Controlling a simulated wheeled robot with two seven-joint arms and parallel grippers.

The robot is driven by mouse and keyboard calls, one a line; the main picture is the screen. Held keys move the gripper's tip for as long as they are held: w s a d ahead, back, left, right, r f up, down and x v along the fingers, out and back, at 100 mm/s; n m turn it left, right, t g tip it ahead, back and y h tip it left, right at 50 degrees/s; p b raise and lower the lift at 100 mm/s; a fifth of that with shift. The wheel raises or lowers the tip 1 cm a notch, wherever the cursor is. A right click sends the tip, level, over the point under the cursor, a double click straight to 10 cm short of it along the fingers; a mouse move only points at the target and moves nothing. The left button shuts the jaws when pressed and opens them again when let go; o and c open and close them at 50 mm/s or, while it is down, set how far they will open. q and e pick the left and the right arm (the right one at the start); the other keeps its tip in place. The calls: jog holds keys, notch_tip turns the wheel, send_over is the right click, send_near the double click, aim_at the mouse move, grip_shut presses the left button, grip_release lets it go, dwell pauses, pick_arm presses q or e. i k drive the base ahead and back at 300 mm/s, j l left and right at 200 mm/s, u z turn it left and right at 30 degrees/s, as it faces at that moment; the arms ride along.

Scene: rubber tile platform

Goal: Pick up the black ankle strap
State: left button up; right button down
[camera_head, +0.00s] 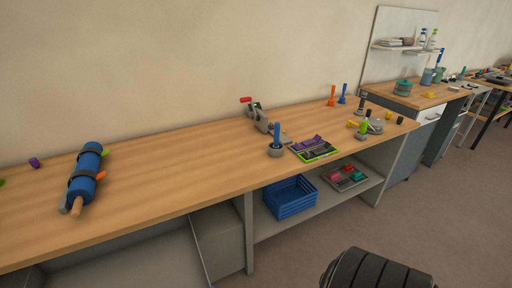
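I cannot clearly pick out a separate black ankle strap. Two dark bands (90,152) wrap around a blue roll (84,172) that lies on the left part of the wooden bench; I cannot tell whether either is the ankle strap. A large black ribbed object (376,272) is cut off by the bottom edge of the view, and what it is cannot be told. Neither of my grippers shows in the head view.
The long wooden bench (170,160) is mostly clear between the roll and the tools at right. A clamp-like tool (262,120), a cup with a blue handle (276,149) and a green-edged tray (327,154) stand there. A blue crate (291,203) sits on the lower shelf.

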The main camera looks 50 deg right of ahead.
aim_at(308, 155)
jog(key=z, duration=2.6)
jog(key=i+z, duration=0.1)
jog(key=z, duration=0.75)
jog(key=i+j+z, duration=0.1)
jog(key=z, duration=0.8)
jog(key=j+z, duration=0.15)
jog(key=z, duration=0.3)
jog(key=j+z, duration=0.1)
jog(key=z, duration=0.3)
jog(key=i+j+z, duration=0.1)
jog(key=j+z, duration=0.25)
